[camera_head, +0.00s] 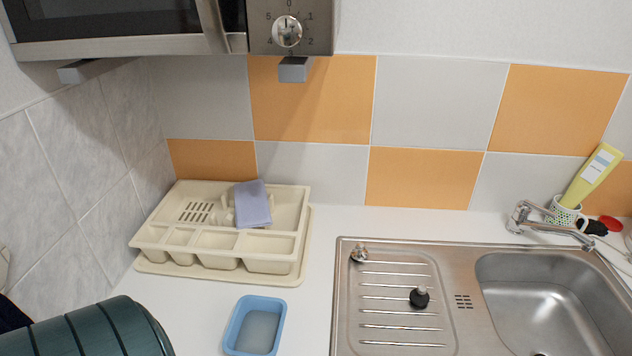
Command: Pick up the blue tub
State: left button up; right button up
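The blue tub (255,326) is a small open rectangular container with rounded corners. It stands upright on the white counter at the bottom of the head view, between the cream dish rack and the steel sink unit. Its inside looks empty, with a greyish-blue bottom. Neither my left nor my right gripper shows in this view.
The cream dish rack (283,267) holds a lilac cloth or sponge (252,204) behind the tub. The steel sink unit (466,300) lies to the right. A dark green ribbed object (90,330) is at the lower left. A microwave (120,22) hangs above. Bare counter surrounds the tub.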

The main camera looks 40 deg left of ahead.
aim_at(257, 323)
jog(key=u, duration=1.75)
jog(key=k+j, duration=0.25)
jog(key=j, duration=0.2)
jog(key=k+j, duration=0.25)
jog(key=j, duration=0.15)
jog(key=k+j, duration=0.25)
jog(key=j, duration=0.2)
jog(key=k+j, duration=0.25)
jog(key=j, duration=0.15)
